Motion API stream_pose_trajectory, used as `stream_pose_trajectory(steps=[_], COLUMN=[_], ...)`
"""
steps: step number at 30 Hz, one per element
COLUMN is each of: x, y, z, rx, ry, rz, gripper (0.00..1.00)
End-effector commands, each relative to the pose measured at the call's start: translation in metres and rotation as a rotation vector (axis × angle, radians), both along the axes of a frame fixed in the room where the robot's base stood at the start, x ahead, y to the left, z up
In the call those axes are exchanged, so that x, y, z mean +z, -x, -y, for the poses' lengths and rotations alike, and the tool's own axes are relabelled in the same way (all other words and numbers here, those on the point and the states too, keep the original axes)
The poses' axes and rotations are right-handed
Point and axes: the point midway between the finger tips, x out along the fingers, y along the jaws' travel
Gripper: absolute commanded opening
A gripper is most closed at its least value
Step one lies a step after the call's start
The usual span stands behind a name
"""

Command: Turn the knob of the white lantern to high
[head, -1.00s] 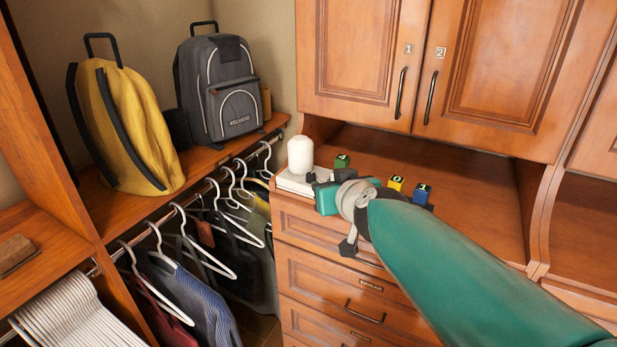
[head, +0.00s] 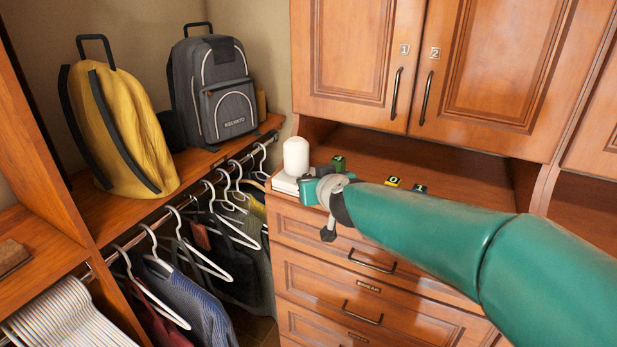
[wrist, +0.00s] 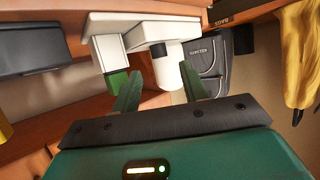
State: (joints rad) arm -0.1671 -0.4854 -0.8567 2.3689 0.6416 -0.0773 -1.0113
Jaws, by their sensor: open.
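The white lantern (head: 296,157), a rounded white dome on a pale flat base, stands at the left end of the wooden counter in the head view. In the wrist view its white body (wrist: 168,72) shows beyond and between my fingers, with a small dark part beside it that may be the knob. My gripper (wrist: 160,88) is open, its two green fingers apart with nothing held. In the head view my gripper (head: 308,187) is just right of the lantern base and hides part of it. I cannot tell whether a finger touches it, nor the knob's setting.
A green block (head: 338,162) stands just behind my gripper. Cabinet doors (head: 375,60) hang above. A grey backpack (head: 215,85) and a yellow backpack (head: 120,130) stand on the left shelf.

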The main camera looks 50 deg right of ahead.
Motion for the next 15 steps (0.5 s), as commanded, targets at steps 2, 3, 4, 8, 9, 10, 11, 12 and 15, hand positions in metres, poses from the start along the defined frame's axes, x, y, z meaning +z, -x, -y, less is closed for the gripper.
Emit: stream_pose_trajectory(steps=[2,3,4,8,9,10,11,12,15], x=[-0.002,-0.003,-0.004,-0.008,-0.008,-0.009,-0.01,-0.011,-0.014], y=[-0.006,-0.008,-0.01,-0.017,-0.019,-0.021,-0.023,-0.025,-0.031], z=[0.001,0.003,0.004,0.008,0.009,0.011,0.011,0.013,0.016], rx=[0.004,0.003,0.004,0.004,0.004,0.003,0.003,0.002,0.004], ry=[0.0,0.0,-0.001,-0.002,-0.001,-0.001,0.0,0.0,-0.001], rz=[0.0,0.0,0.0,0.0,0.001,0.001,0.0,-0.001,0.0], gripper=[0.44,0.44,0.44,0.44,0.44,0.44,0.44,0.44,0.44])
